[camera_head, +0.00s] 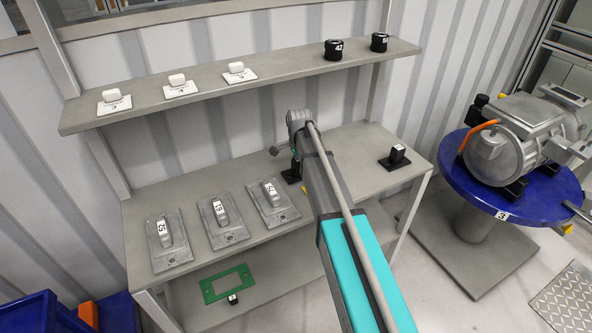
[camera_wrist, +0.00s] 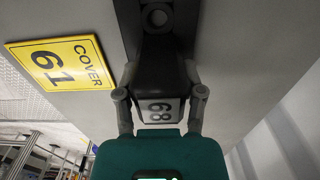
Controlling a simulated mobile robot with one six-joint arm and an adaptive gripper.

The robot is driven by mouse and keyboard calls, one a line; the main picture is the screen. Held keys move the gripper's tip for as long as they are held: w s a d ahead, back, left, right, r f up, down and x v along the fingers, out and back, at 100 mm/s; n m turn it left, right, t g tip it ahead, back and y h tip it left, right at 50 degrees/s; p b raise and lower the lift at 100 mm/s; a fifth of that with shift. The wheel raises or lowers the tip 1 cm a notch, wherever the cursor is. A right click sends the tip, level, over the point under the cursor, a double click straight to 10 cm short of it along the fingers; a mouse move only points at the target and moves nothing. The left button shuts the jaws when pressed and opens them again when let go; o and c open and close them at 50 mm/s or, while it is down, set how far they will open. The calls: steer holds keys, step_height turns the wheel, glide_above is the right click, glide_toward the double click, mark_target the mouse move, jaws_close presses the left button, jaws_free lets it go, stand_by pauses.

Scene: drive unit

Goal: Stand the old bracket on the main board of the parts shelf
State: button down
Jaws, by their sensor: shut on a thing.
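My gripper (camera_wrist: 160,105) is shut on a black bracket (camera_wrist: 158,76), its two fingers on either side of the block with a number label. The bracket's dark foot with a round hole (camera_wrist: 158,17) shows beyond it. In the head view the held bracket (camera_head: 291,175) is a small dark shape at the main board (camera_head: 345,172) of the parts shelf, partly hidden by my arm. It looks upright at the board; I cannot tell whether it touches. Another black bracket (camera_head: 396,157) stands on the main board to the right.
Three grey plates with numbered blocks (camera_head: 221,217) lie on the board's left. The upper shelf (camera_head: 220,83) holds white parts and two black knobs. A yellow cover label (camera_wrist: 60,64) is beside the gripper. A blue round table (camera_head: 480,195) with a motor stands right.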

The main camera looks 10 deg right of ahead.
steer(key=shift+f, duration=0.2)
stand_by(0.3)
steer(key=shift+c, duration=1)
jaws_free()
steer(key=shift+r, duration=0.15)
step_height(320, 180, up, 8)
steer(key=p, duration=0.7)
steer(key=shift+f+p, duration=0.25)
steer(key=shift+p, duration=0.05)
